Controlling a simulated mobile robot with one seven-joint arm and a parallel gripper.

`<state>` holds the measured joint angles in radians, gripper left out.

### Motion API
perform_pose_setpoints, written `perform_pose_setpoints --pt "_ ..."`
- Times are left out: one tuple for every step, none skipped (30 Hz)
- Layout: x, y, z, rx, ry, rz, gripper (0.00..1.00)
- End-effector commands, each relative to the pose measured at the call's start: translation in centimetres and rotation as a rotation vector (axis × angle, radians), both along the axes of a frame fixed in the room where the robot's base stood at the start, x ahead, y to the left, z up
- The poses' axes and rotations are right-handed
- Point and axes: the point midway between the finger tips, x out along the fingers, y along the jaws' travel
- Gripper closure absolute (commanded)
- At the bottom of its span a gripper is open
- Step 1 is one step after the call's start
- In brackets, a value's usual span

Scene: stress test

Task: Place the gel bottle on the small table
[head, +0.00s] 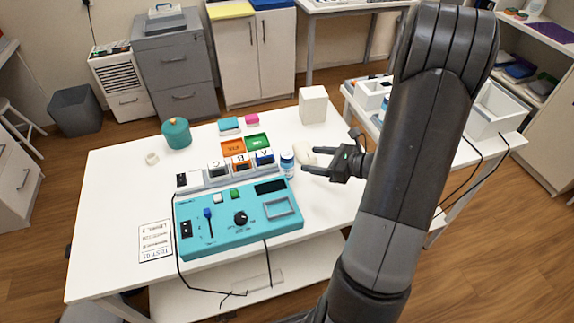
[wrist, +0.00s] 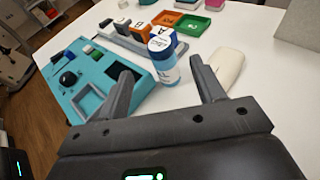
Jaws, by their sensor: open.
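In the wrist view the bottle (wrist: 165,65) shows ahead, between the lines of the two fingers. My gripper (head: 306,160) is open and empty, just right of the bottle, with its fingers pointing left towards it. In the wrist view both fingers of my gripper (wrist: 158,78) are apart. I cannot tell which surface is the small table.
A white rounded object (wrist: 228,66) lies close to my right finger in the wrist view. Lettered blocks (head: 240,161) and orange and green trays (head: 257,141) stand behind the panel. A white box (head: 313,105) stands at the back. A side table with bins (head: 497,110) is right.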

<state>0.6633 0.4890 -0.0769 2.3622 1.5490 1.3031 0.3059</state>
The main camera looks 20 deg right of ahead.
Motion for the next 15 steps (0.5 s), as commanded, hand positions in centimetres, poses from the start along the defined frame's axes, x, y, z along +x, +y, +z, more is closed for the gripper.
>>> perform_pose_setpoints --pt "0.6 0.7 -0.3 0.002 0.0 0.005 0.38" --pt "0.9 1.1 -0.4 0.001 0.001 0.007 0.38" --pt "1.3 1.6 -0.7 0.001 0.003 0.005 0.38" --pt "1.7 1.9 -0.8 0.001 0.002 0.006 0.38" --pt "2.0 2.2 -0.9 0.001 0.001 0.006 0.38" --pt "2.3 2.5 -1.1 0.001 0.001 0.006 0.38" --pt "2.5 2.7 -1.2 0.001 0.001 0.006 0.38" --pt "2.7 2.9 -1.2 0.0 0.001 0.005 0.38" --pt "2.9 3.0 -1.3 -0.001 0.001 0.004 0.38" --pt "3.0 3.1 -1.4 -0.001 0.002 0.004 0.38" --pt "3.1 3.3 -1.5 -0.001 0.002 0.004 0.38" --pt "3.3 3.5 -1.6 -0.001 0.002 0.005 0.38" --pt "3.5 3.7 -1.8 -0.002 0.001 0.006 0.38" --pt "3.8 3.9 -2.0 -0.001 0.001 0.007 0.38" --pt "4.2 4.3 -2.2 -0.001 0.001 0.007 0.38"
